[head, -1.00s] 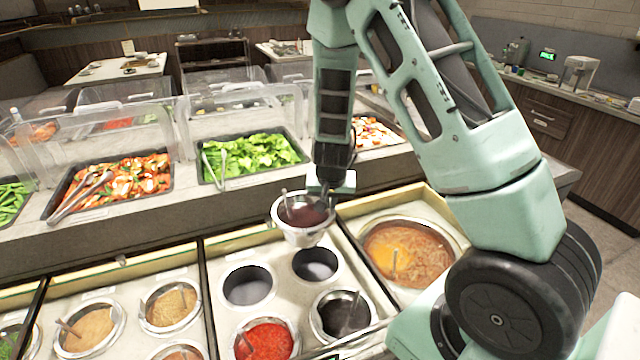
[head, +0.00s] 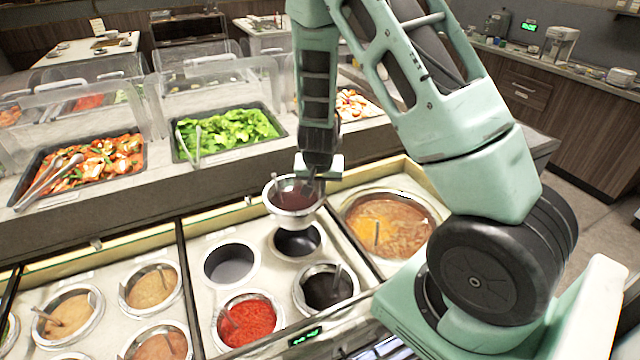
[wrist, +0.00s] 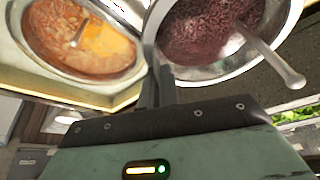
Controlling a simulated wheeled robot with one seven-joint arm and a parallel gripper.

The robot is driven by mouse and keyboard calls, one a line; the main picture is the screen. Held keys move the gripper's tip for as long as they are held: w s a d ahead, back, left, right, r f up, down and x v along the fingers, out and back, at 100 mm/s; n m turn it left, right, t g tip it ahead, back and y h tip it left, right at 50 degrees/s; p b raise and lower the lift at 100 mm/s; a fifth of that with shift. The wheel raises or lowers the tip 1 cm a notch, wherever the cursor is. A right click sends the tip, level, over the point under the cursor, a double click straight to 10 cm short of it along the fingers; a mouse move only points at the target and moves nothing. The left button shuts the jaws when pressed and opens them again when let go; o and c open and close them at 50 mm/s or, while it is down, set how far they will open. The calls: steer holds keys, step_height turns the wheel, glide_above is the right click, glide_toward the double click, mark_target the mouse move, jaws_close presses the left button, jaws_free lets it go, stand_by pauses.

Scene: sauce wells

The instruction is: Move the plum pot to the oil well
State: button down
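The plum pot (head: 293,208) is a metal pot with dark purple-brown contents and a spoon handle. It hangs in the air above the counter, just beyond and over the back right empty well (head: 298,246) in the head view. My gripper (head: 318,176) is shut on its rim. In the wrist view, the fingers (wrist: 160,88) pinch the rim of the plum pot (wrist: 215,72). A second empty well (head: 230,263) lies to the left. I cannot tell from any label which well is the oil well.
A pot of red sauce (head: 248,322) and a pot of dark sauce (head: 326,292) sit in front of the empty wells. A large soup pan (head: 385,224) is to the right. More sauce pots (head: 68,315) stand left. Lettuce (head: 230,135) lies behind.

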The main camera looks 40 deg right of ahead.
step_height(320, 180, down, 16)
steer(key=b, duration=1.3)
steer(key=shift+b, duration=0.35)
steer(key=shift+f, duration=0.25)
stand_by(0.7)
steer(key=c, duration=0.9)
jaws_free()
steer(key=shift+s+f+b, duration=0.15)
steer(key=shift+s+b, duration=0.05)
steer(key=shift+b, duration=0.1)
